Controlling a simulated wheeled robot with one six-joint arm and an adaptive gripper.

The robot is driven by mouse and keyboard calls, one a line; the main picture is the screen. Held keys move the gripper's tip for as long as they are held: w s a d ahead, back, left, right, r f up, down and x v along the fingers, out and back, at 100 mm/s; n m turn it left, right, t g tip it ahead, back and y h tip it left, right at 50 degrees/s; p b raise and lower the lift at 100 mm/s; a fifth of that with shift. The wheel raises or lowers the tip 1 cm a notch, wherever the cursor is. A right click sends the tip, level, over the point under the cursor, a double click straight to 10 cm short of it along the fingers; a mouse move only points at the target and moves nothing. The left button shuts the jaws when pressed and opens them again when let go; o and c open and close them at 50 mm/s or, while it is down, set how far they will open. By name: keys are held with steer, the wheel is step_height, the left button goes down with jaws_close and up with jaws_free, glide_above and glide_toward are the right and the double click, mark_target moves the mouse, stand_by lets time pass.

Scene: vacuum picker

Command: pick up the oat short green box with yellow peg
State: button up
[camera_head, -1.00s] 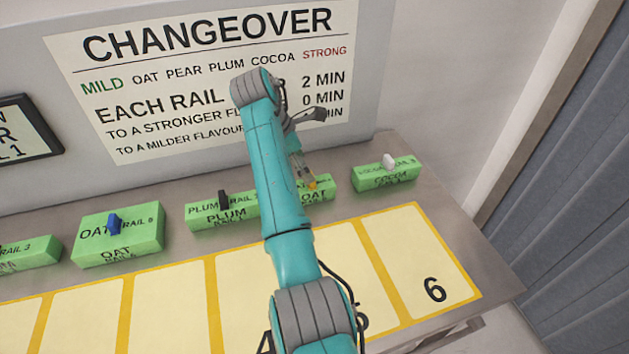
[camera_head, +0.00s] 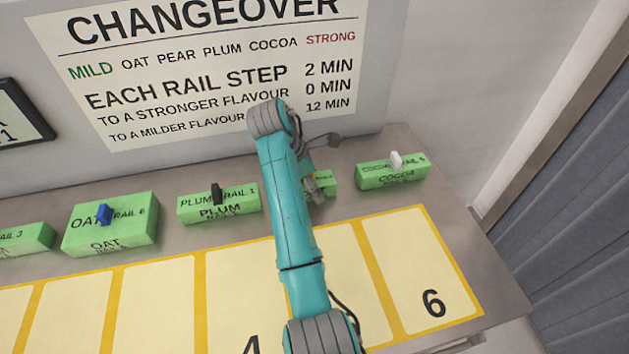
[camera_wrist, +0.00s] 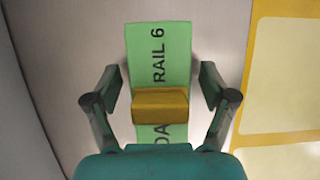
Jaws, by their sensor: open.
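The short green oat box (camera_wrist: 158,42) lies below my gripper in the wrist view, with "RAIL 6" and part of another word on its top. Its yellow peg (camera_wrist: 160,105) stands between the two open fingers of my gripper (camera_wrist: 160,100), with a gap on each side. In the head view the box (camera_head: 322,181) is mostly hidden behind my arm and gripper (camera_head: 318,192). I cannot tell exactly how high the fingertips are relative to the peg.
A green plum box (camera_head: 240,202) with a black peg is to the left, and a cocoa box (camera_head: 375,178) with a white peg to the right. Another oat box (camera_head: 140,228) with a blue peg is farther left. Numbered yellow-edged bays (camera_head: 405,250) lie in front.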

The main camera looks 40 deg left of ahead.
steer(key=c, duration=1.3)
steer(key=shift+r, duration=0.1)
